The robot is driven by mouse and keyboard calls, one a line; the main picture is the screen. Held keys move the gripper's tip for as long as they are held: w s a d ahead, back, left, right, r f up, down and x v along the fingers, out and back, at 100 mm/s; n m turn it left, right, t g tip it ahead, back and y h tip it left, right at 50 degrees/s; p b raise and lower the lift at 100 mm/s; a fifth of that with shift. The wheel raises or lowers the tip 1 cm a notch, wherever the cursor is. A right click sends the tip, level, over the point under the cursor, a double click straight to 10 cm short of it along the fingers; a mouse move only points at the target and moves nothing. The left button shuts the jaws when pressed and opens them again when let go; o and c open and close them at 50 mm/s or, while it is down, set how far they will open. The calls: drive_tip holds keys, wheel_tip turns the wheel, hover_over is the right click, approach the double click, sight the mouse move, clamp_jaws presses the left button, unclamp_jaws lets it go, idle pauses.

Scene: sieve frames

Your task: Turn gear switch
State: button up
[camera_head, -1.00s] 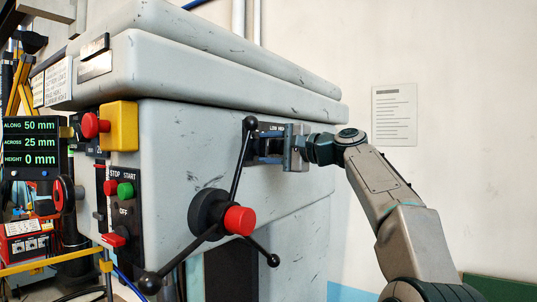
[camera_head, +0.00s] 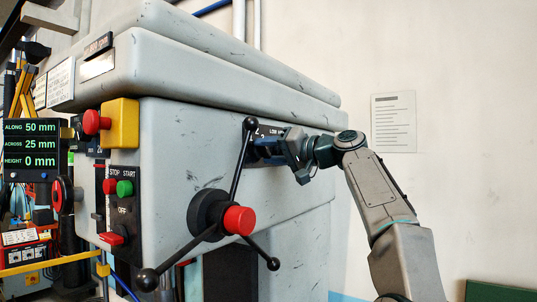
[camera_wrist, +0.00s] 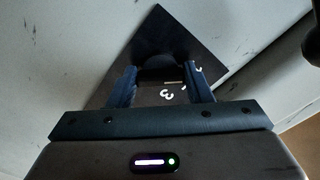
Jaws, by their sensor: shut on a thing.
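The gear switch is a dark knob (camera_wrist: 165,73) on a black, numbered plate (camera_wrist: 160,33), set in the side of the grey machine. In the wrist view my gripper (camera_wrist: 168,80) has its two blue fingers on either side of the knob, shut on it. White marks, one of them a 3, show on the plate between the fingers. In the head view my gripper (camera_head: 272,150) is at the plate marked LOW HIGH (camera_head: 272,131) and hides most of the knob. The gripper is rolled relative to the plate.
A three-armed lever handle with a red hub (camera_head: 238,220) stands just left of my gripper; its upper ball (camera_head: 250,123) is close to it. Start and stop buttons (camera_head: 124,188) and a yellow box with a red button (camera_head: 119,125) are further left.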

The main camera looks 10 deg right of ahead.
drive_tip(key=shift+f+n, duration=0.1)
drive_tip(key=shift+n, duration=0.5)
drive_tip(key=o, duration=1)
drive_tip(key=b+v, duration=0.4)
drive_tip(key=v, duration=0.9)
drive_tip(key=shift+s+d, duration=0.25)
drive_tip(key=shift+d, duration=0.05)
